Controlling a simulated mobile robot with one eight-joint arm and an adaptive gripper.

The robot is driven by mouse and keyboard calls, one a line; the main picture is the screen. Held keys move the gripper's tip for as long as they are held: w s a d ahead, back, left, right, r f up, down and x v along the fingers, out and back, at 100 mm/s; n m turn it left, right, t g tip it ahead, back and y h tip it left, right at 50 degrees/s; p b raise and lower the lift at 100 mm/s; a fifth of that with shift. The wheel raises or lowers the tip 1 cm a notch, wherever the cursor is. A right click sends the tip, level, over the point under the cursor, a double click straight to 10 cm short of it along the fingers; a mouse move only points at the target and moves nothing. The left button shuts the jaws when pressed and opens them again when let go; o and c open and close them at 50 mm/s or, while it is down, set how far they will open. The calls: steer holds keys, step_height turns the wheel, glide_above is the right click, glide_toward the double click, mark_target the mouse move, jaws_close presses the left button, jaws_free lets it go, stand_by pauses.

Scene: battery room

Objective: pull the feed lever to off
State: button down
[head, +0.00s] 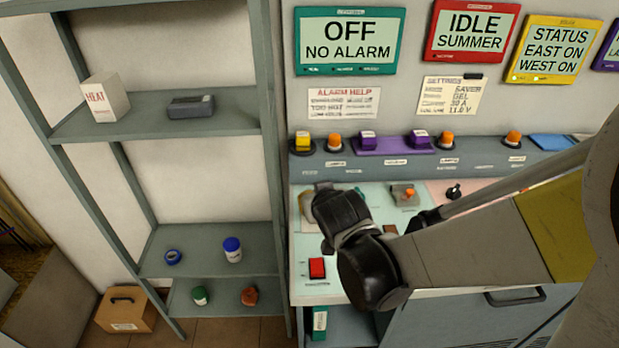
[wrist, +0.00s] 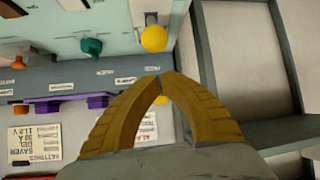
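My gripper (wrist: 160,82) points at the panel in the wrist view, its two tan fingertips meeting with nothing seen between them. A yellow ball knob (wrist: 154,38) is just beyond the tips, apart from them in the picture. It may be the feed lever's knob; no label on it is readable. In the head view my dark wrist hides much of the left desk panel, and only a tan bit of my gripper (head: 307,204) shows. A teal knob (wrist: 91,46) is left of the yellow ball in the wrist view.
A red switch (head: 317,268) is on the desk below my wrist. An orange-tipped control (head: 405,194) and a black knob (head: 453,191) are to the right. Colored buttons line the ledge (head: 470,160) under the status screens (head: 349,41). A grey shelf (head: 208,236) stands left.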

steer(key=s, duration=0.2)
steer(key=s+r+p, duration=0.1)
steer(key=s, duration=0.1)
steer(key=shift+d, duration=0.2)
steer(key=shift+s+d, duration=0.1)
